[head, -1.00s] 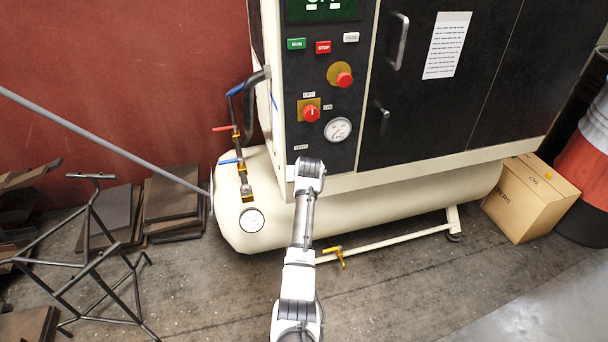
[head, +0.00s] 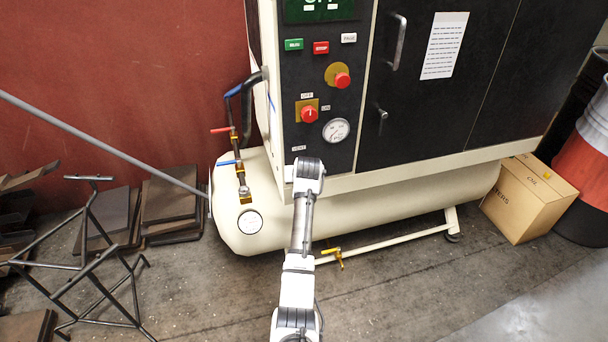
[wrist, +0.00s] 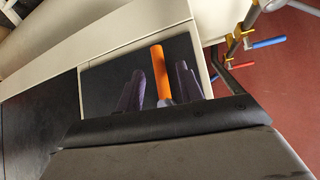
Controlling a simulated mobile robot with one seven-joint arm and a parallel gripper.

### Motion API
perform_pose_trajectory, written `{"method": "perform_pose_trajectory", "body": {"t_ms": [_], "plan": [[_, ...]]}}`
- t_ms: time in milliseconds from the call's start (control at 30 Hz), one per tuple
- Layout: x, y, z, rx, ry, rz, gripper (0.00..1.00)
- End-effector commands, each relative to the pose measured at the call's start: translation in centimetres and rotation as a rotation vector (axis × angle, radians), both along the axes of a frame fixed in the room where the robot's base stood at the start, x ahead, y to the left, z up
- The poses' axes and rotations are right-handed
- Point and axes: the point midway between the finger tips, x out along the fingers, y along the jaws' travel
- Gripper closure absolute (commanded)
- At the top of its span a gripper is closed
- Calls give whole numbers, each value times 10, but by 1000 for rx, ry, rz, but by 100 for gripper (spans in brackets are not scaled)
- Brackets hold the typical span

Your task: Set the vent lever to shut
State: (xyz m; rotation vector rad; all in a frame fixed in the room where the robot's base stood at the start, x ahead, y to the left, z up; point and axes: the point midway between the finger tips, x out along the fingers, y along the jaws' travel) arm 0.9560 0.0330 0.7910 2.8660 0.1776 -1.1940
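The vent lever (wrist: 161,72) is an orange bar on a dark panel recess, seen in the wrist view. My gripper (wrist: 160,88) has its dark fingers apart, one side to each side of the lever. Narrow gaps show between the fingers and the lever, so it looks open around or just in front of it. In the head view the VENT label (head: 299,148) shows low on the black control panel, just above my wrist, which hides the lever and the fingers.
Valves with red and blue handles stand left of the panel; the red handle (head: 221,130) also shows in the wrist view (wrist: 303,5). The red selector knob (head: 309,114) and gauge (head: 336,131) are above my wrist. The cream tank (head: 400,205) lies below the cabinet.

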Motion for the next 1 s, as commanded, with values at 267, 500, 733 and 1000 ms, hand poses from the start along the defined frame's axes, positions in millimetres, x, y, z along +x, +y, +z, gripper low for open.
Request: {"method": "perform_pose_trajectory", "body": {"t_ms": [267, 500, 733, 1000], "plan": [[-37, -5, 37, 0, -4, -1, 63], [-67, -9, 67, 0, -2, 0, 63], [-79, -10, 80, 1, 1, 1, 63], [-80, -10, 81, 1, 1, 1, 63]]}}
